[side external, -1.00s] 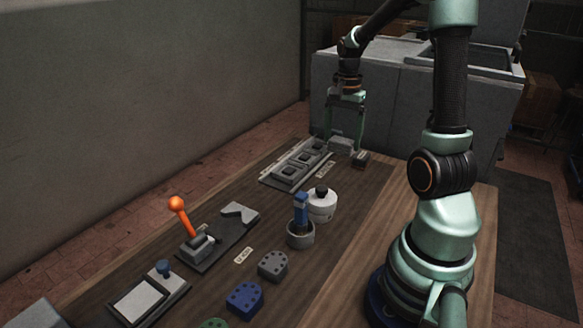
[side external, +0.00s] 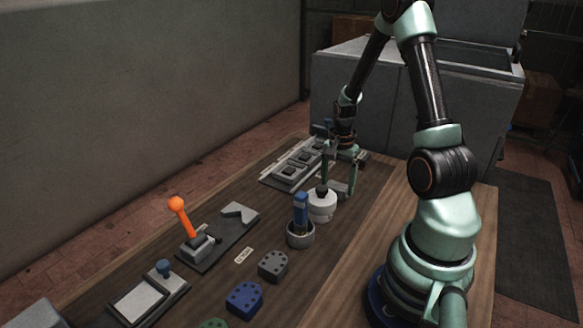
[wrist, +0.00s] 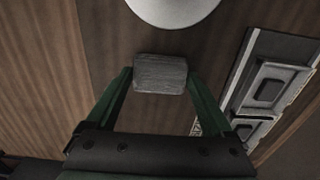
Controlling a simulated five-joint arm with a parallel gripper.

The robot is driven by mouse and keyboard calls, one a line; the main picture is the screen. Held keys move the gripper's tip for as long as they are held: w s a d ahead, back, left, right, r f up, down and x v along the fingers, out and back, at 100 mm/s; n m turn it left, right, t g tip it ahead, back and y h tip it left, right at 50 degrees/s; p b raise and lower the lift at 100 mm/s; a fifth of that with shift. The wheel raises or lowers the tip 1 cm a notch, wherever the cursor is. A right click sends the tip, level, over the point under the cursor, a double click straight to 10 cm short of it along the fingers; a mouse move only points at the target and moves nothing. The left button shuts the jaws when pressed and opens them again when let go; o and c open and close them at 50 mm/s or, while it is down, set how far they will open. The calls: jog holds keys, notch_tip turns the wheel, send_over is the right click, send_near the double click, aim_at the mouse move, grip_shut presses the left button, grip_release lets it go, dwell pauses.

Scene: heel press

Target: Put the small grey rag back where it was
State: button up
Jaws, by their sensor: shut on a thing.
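The small grey rag (side external: 340,187) is a pale grey, block-like pad. My gripper (side external: 338,186) is shut on it, with one green finger on each side. In the wrist view the rag (wrist: 160,73) sits between the fingertips of my gripper (wrist: 161,76), over the brown table. In the side view it is just behind and right of the white round pot with a dark knob (side external: 322,207). It looks low over the table; I cannot tell whether it touches. The pot's white edge (wrist: 173,8) shows just beyond the rag in the wrist view.
A rack with square dark-centred pads (side external: 290,173) lies behind left. A grey cup with a blue-handled tool (side external: 300,235) stands in front of the pot. The orange-levered press (side external: 190,235) and grey (side external: 272,265) and blue (side external: 244,299) pieces are nearer. Bare table lies right.

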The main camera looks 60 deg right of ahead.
aim_at(337, 185)
jog(key=shift+f, duration=0.1)
jog(key=o, duration=0.9)
notch_tip(337, 185, up, 12)
jog(key=a+r+n+t, duration=0.2)
jog(key=a+r+n, duration=0.1)
jog(key=a+n, duration=0.3)
jog(key=a+r+n+t, duration=0.1)
jog(key=a+r+n, duration=0.3)
jog(key=a, duration=0.6)
jog(key=w+a+r+n+t, duration=0.1)
jog(key=a+r+n, duration=0.3)
jog(key=a+n, duration=0.4)
jog(key=shift+a+r+t, duration=0.2)
jog(key=shift+a+t, duration=0.3)
jog(key=shift+t, duration=0.3)
